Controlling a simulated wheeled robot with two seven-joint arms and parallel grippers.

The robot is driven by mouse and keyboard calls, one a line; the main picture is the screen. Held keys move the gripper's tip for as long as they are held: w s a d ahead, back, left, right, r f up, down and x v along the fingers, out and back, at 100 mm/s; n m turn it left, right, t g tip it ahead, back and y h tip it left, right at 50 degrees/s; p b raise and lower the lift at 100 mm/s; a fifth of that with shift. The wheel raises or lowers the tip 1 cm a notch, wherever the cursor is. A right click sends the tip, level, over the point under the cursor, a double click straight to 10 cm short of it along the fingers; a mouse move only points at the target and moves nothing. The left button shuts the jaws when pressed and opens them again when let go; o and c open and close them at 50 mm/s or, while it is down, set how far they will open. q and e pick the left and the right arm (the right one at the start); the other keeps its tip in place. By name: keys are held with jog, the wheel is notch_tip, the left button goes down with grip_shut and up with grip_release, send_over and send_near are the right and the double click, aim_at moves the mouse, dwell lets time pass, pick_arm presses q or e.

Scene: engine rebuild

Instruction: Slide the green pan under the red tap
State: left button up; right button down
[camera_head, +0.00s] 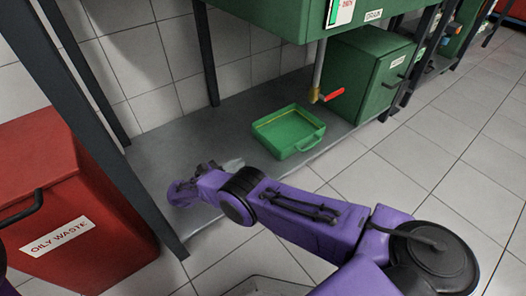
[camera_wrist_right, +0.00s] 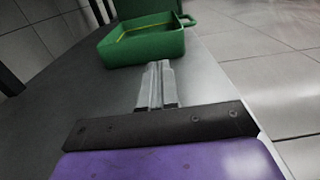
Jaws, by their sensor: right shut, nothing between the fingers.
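The green pan (camera_head: 290,131) sits on the grey lower shelf, with a handle on its front side. The red tap (camera_head: 333,95) is a red lever on a brass valve, on a pipe coming down from the green tank; it is to the right of the pan. My right gripper (camera_head: 232,163) is low over the shelf, left of the pan and apart from it. In the right wrist view the gripper (camera_wrist_right: 157,82) is shut and empty, with its fingertips pointing toward the near wall of the pan (camera_wrist_right: 148,44). My left gripper is not in view.
A red oily waste bin (camera_head: 72,200) stands at the left beside a dark post. A green box (camera_head: 368,72) stands on the shelf right of the tap. Bare shelf (camera_head: 175,142) lies left of the pan, and the tiled floor in front is clear.

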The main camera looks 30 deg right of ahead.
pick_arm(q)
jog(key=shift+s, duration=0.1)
pick_arm(e)
send_near(272, 145)
jog(key=shift+d+r, duration=0.1)
jog(key=shift+d, duration=0.2)
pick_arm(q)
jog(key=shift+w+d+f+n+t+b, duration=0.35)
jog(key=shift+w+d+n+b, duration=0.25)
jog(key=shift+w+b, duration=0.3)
pick_arm(e)
jog(key=d, duration=0.5)
jog(key=shift+w+d, duration=0.25)
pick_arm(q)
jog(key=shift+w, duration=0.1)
pick_arm(e)
jog(key=shift+d, duration=0.4)
